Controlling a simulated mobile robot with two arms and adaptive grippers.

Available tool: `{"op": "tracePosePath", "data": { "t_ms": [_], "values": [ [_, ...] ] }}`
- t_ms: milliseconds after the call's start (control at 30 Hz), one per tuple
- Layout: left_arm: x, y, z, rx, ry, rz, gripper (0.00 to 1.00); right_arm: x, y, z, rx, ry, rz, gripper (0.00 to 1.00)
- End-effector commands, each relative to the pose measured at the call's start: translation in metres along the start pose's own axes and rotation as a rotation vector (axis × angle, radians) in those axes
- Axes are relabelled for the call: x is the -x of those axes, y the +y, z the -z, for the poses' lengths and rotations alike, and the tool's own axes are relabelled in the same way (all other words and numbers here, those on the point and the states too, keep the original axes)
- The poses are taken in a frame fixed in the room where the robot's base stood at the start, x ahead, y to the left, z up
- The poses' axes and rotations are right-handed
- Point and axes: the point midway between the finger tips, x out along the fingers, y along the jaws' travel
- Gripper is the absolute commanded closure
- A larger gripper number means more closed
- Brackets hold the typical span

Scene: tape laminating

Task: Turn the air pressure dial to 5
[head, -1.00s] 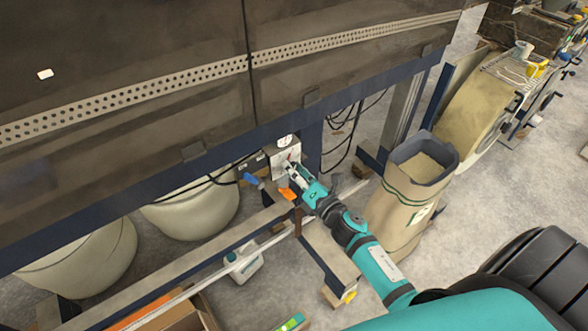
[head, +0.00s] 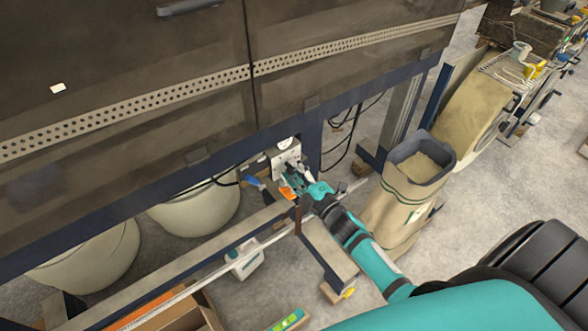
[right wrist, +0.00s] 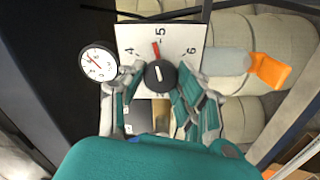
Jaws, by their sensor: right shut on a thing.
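The air pressure dial is a black round knob (right wrist: 160,76) on a white plate (right wrist: 130,36) marked 4, 5 and 6. In the right wrist view its red pointer points close to the 5, tilted slightly to the left of it. My right gripper (right wrist: 161,80) has a finger on each side of the knob and is shut on it. In the head view my right gripper (head: 294,180) is at the plate (head: 284,157), and it hides the knob there. My left gripper is not in view.
A round gauge (right wrist: 98,62) sits beside the plate. An orange-handled part (right wrist: 266,70) is close on the other side. A dark machine (head: 130,60) stands above, and a paper sack (head: 405,190) stands right of my arm.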

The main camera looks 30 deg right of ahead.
Motion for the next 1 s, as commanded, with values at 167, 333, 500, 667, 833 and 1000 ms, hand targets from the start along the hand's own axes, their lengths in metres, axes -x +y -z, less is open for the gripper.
{"op": "tracePosePath", "data": {
  "t_ms": [167,333,500,667,833,1000],
  "values": [
    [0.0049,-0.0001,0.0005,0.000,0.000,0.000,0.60,0.0008,-0.0008,-0.0006,-0.111,-0.002,0.004,1.00],
    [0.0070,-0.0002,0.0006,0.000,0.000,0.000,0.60,0.0009,-0.0014,-0.0008,-0.182,-0.003,0.005,1.00],
    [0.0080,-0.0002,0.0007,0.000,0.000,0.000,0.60,0.0009,-0.0019,-0.0008,-0.220,-0.003,0.005,1.00],
    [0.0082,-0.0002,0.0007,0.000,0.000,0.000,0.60,0.0009,-0.0021,-0.0008,-0.233,-0.003,0.005,1.00],
    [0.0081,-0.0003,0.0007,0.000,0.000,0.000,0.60,0.0010,-0.0023,-0.0008,-0.234,-0.003,0.005,1.00],
    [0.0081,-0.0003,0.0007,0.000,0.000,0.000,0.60,0.0011,-0.0025,-0.0008,-0.233,-0.003,0.006,0.66]
  ]
}}
